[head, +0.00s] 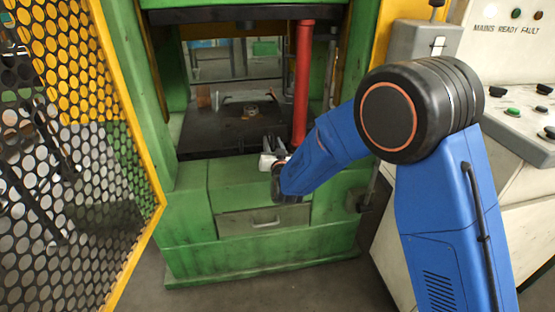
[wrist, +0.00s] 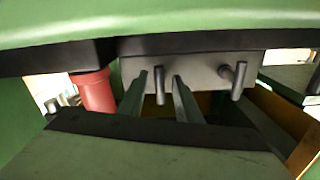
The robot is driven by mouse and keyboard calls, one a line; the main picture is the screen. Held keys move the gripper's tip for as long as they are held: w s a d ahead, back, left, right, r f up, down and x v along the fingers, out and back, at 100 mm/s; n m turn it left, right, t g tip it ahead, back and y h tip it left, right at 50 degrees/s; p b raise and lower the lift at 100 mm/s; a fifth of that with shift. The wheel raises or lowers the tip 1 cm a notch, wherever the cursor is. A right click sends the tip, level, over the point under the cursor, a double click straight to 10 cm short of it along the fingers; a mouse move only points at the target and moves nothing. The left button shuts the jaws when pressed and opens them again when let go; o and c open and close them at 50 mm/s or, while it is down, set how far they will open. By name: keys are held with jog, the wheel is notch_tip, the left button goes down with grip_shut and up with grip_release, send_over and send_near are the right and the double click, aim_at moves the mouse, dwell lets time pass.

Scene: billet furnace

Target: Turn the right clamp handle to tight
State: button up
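In the wrist view a grey steel block carries two dark clamp handles. One handle (wrist: 238,82) is at the right of the picture, its bar standing about upright on a short stub. The other handle (wrist: 160,84) is also about upright and appears in line with the gap between my fingers. I cannot tell whether either handle is tight. My gripper (wrist: 160,80) is open, with nothing held; I cannot tell how far its tips are from the handle. In the head view my gripper (head: 272,146) is at the front edge of the press bed. I cannot make out the handles there.
A red column (head: 302,80) stands close to the right of my gripper; it also shows in the wrist view (wrist: 95,92). The dark press bed (head: 225,125) lies behind the green frame (head: 190,205). A yellow mesh guard (head: 135,262) stands open at left, a control desk (head: 515,115) at right.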

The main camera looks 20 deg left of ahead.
jog(key=v, duration=1.6)
jog(key=w+d+r+g+h, duration=0.1)
jog(key=w+d+r, duration=0.15)
jog(key=d, duration=0.35)
jog(key=w+d+r+g+h, duration=0.1)
jog(key=w+d+r, duration=0.15)
jog(key=d, duration=0.35)
jog(key=s+d+r+m+g+h, duration=0.1)
jog(key=s+d+r, duration=0.1)
jog(key=d, duration=0.6)
jog(key=s+d+r+g+h, duration=0.1)
jog(key=s+d+r+g, duration=0.1)
jog(key=d, duration=0.6)
jog(key=s+d+m+g+h, duration=0.2)
jog(key=s+d+g+h, duration=0.3)
jog(key=s+d, duration=2)
jog(key=s, duration=0.3)
jog(key=shift+d+f+m+h, duration=0.15)
jog(key=shift+d+m+h, duration=0.15)
jog(key=shift+m, duration=0.1)
